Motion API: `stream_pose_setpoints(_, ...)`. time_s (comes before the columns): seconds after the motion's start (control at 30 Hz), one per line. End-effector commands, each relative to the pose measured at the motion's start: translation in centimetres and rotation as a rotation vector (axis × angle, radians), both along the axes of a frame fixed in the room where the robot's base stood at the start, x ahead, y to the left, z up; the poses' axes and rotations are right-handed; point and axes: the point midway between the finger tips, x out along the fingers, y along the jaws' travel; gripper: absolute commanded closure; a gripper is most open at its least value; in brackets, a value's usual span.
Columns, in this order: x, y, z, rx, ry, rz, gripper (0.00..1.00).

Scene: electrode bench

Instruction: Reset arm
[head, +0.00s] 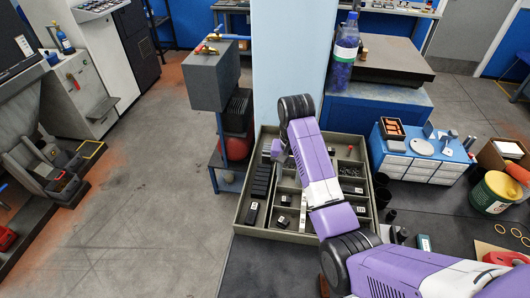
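My purple and white arm reaches in from the bottom right, over the grey-green divided tray (275,236). It bends at a dark joint above the tray's far edge. A small pale part beside the forearm, over the tray, looks like part of my gripper (278,150). The rest of the gripper is hidden behind the arm, so its fingers and anything between them do not show. The tray holds black blocks (262,180) in its left compartment and small parts in others. The arm hides the tray's middle.
A blue-capped bottle (343,52) stands on a blue cabinet behind the tray. A grey box on a blue stand (209,82) is at the left. A blue drawer unit (424,155) and a yellow-green tub (494,193) stand right. Open floor lies left.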

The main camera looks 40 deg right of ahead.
Motion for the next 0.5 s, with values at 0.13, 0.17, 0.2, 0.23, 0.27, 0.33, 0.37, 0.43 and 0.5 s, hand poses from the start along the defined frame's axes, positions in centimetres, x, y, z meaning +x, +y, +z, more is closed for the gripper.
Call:
stream_pose_setpoints(0.13,0.0,0.0,0.0,0.0,0.0,0.0,0.6)
stream_pose_setpoints(0.17,0.0,0.0,0.0,0.0,0.0,0.0,0.6)
stream_pose_setpoints(0.2,0.0,0.0,0.0,0.0,0.0,0.0,0.6)
stream_pose_setpoints(0.23,0.0,0.0,0.0,0.0,0.0,0.003,0.6)
stream_pose_setpoints(0.27,0.1,-0.1,0.0,-0.003,-0.005,0.009,0.6)
stream_pose_setpoints(0.33,0.9,-0.4,0.0,-0.018,-0.036,0.021,0.6)
stream_pose_setpoints(0.37,1.4,-0.7,0.0,-0.03,-0.058,0.028,0.6)
stream_pose_setpoints(0.43,3.3,-1.6,0.6,-0.073,-0.138,0.05,0.6)
stream_pose_setpoints(0.5,5.8,-2.9,2.2,-0.138,-0.255,0.075,0.6)
